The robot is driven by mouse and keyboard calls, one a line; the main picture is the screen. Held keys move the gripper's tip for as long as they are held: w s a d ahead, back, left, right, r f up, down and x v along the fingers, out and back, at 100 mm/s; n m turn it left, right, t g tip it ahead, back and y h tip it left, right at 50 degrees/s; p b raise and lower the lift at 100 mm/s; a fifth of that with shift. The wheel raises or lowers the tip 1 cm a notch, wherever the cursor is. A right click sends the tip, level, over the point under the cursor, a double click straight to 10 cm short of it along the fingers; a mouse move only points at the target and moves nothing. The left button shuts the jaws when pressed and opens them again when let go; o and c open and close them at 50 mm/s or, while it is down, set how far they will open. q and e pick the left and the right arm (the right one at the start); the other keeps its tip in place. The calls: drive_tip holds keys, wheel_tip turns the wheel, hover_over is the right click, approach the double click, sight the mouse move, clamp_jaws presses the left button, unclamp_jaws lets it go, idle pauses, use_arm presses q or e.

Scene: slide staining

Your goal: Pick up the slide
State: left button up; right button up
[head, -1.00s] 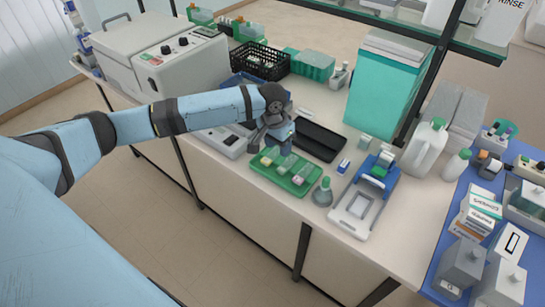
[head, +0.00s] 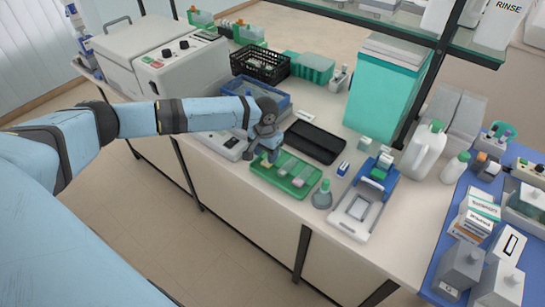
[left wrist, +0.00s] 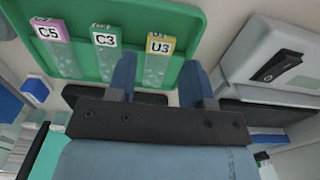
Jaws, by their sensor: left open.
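Three glass slides lie side by side on a green tray (head: 283,187), which also fills the top of the left wrist view (left wrist: 187,22). Their labels read C5 on pink (left wrist: 46,32), C3 on green (left wrist: 104,36) and U3 on yellow (left wrist: 160,44). My left gripper (left wrist: 158,66) is open and empty. In the wrist view its fingers appear on either side of the lower part of the U3 slide; I cannot tell the height gap. In the head view the left gripper (head: 264,158) is over the tray's left end and hides part of it.
A black tray (head: 314,142) lies just behind the green tray. A flask (head: 322,196) stands at its right end, with a blue-and-grey device (head: 365,205) beyond. A blue basket (head: 262,95) stands behind the gripper.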

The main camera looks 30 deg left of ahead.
sight(266, 163)
use_arm(q)
drive_tip(key=shift+f, duration=1.9)
drive_tip(key=c, duration=0.7)
drive_tip(key=shift+r, duration=0.1)
